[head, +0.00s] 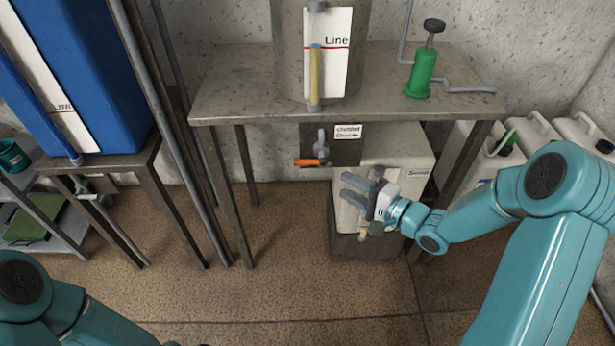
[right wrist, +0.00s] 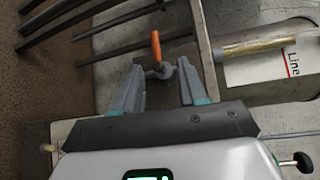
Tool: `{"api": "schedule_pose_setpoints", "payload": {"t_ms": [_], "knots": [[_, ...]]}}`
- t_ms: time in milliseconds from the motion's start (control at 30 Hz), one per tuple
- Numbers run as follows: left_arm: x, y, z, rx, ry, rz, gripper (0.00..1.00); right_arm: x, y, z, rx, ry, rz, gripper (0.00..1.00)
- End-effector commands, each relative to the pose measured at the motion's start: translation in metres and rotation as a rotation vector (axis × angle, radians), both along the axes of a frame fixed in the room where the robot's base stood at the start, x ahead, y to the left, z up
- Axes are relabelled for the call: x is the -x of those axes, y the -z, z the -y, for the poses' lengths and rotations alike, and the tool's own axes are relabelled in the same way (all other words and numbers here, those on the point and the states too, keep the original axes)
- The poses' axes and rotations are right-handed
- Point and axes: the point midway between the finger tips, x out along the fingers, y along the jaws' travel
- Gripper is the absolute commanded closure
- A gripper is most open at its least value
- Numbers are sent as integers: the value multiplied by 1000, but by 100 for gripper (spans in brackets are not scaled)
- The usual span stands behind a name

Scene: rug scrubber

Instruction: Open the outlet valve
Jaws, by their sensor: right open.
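A valve with an orange lever (head: 309,162) hangs from a dark plate under the middle table, below the steel tank. Its grey body (head: 321,145) is above the lever, which points left, roughly level. A small printed label (head: 347,131) is beside it. My right gripper (head: 346,187) is open and empty, below and slightly right of the valve. In the right wrist view the orange lever (right wrist: 156,46) and valve body (right wrist: 161,72) show between and just beyond the spread fingers (right wrist: 158,80), apparently not gripped. My left arm shows at bottom left; its gripper is out of view.
The table (head: 235,90) has legs on both sides and carries the steel tank (head: 288,50) and a green hand pump (head: 420,75). A white container (head: 400,150) stands beneath it. A blue tank (head: 90,70) with its own grey valve (head: 92,196) is at left.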

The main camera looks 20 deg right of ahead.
Motion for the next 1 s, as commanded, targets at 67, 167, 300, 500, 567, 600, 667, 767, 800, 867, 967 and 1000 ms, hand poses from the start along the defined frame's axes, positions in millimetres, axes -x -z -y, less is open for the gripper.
{"api": "schedule_pose_setpoints", "payload": {"t_ms": [67, 167, 300, 500, 567, 600, 667, 767, 800, 867, 967, 1000], "knots": [[0, 9, 0, 0, 0, 1, 57, -1, 9, 8, 5, 17, 0, 58], [-1, 11, 0, 0, 0, 1, 57, -4, 12, 10, 5, 24, -2, 58], [0, 10, 0, 0, 0, 1, 57, -21, 13, 0, 4, 21, -2, 58], [0, 12, 0, 0, 0, 1, 57, -60, 21, -23, 5, 21, -3, 58], [0, 13, 0, 0, 0, 1, 57, -72, 22, -30, 4, 21, -2, 58], [0, 13, 0, 0, 0, 1, 57, -80, 24, -35, 5, 21, -3, 58], [0, 13, 0, 0, 0, 1, 57, -91, 25, -42, 4, 22, -3, 58], [0, 13, 0, 0, 0, 1, 57, -109, 28, -52, 4, 22, -3, 58], [0, 14, 0, 0, 0, 1, 57, -115, 29, -55, 4, 24, -3, 58], [0, 14, 0, 0, 0, 1, 57, -122, 30, -59, 5, 23, -3, 58], [0, 14, 0, 0, 0, 1, 57, -131, 32, -64, 4, 26, -4, 58], [0, 14, 0, 0, 0, 1, 57, -134, 32, -65, 4, 26, -4, 58]]}}
